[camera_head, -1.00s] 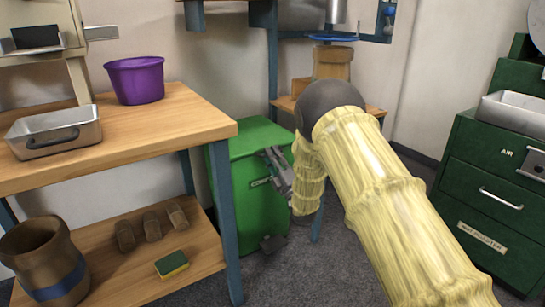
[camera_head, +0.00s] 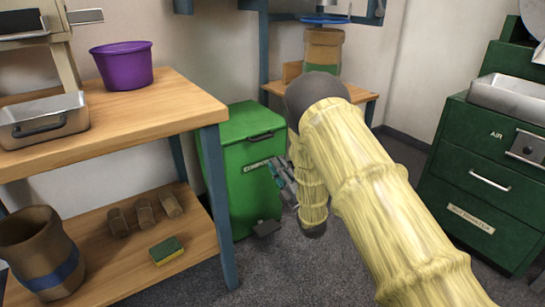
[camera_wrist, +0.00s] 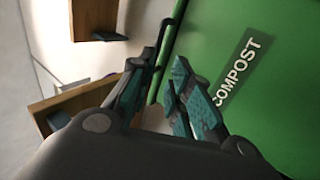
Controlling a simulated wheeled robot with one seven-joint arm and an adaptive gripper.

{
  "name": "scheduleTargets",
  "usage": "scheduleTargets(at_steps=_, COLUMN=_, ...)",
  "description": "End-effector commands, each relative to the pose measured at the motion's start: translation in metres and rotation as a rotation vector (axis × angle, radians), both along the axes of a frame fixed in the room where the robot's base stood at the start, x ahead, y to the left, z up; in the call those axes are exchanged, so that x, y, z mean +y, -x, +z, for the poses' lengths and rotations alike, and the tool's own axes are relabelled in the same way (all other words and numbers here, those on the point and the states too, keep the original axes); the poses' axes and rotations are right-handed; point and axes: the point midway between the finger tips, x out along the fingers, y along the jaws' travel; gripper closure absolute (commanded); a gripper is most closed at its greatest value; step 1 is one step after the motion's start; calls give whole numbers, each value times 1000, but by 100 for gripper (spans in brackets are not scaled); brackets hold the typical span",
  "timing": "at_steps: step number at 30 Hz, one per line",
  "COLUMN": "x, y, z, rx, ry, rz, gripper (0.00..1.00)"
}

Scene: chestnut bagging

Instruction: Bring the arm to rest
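My arm (camera_head: 365,175) reaches in from the lower right, in a pale yellow ribbed sleeve, bent at a dark grey joint. The forearm points down. My gripper (camera_head: 278,177) is in front of the green compost bin (camera_head: 240,195), at the bin's right side. In the wrist view my gripper (camera_wrist: 158,85) shows two fingers with teal pads, spread apart with nothing between them. The bin's green front (camera_wrist: 250,110) with its COMPOST label is close by on the right; whether the gripper touches it I cannot tell.
A wooden workbench (camera_head: 165,118) stands left, with a purple bucket (camera_head: 122,68) and metal tray (camera_head: 20,113). Its lower shelf (camera_head: 105,265) holds a brown pot, several small brown pieces and a sponge (camera_head: 166,251). Green drawers (camera_head: 480,185) stand right. Carpet lies between.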

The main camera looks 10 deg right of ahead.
Motion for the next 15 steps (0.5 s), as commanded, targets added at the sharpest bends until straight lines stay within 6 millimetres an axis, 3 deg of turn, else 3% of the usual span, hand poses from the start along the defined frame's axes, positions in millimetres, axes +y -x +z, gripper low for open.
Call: scheduleTargets(at_steps=15, x=-5, y=9, z=-7, rx=2, ry=0, rz=0, gripper=81)
